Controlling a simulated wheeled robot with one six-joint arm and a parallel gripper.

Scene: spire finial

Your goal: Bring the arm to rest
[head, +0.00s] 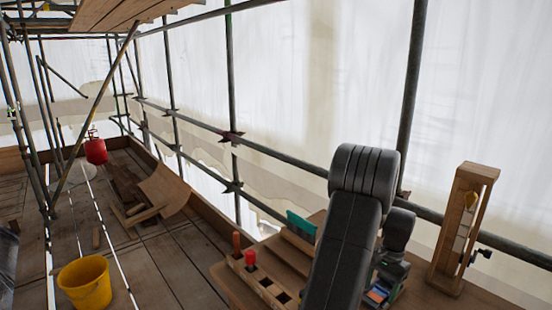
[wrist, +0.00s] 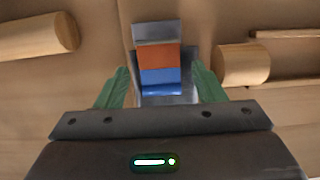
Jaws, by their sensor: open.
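My arm (head: 345,230) reaches down over the wooden bench (head: 228,285) in the head view, bent at a dark rounded joint. My gripper (wrist: 158,82) shows in the wrist view with its two green fingers spread apart. Between them in the picture is a grey metal piece with orange and blue bands (wrist: 158,60). I see no finger touching it, and I cannot tell how far below the fingertips it lies. In the head view the orange and blue colours (head: 378,294) show beside my arm; the fingertips are not clear there.
Wooden cylinders lie left (wrist: 40,36) and right (wrist: 242,65) of the fingers. The bench holds a slotted rack with red-handled tools (head: 250,258), a teal item (head: 300,226) and an upright wooden frame (head: 440,245). A yellow bucket (head: 85,285) stands on the deck. Scaffold poles run behind the bench.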

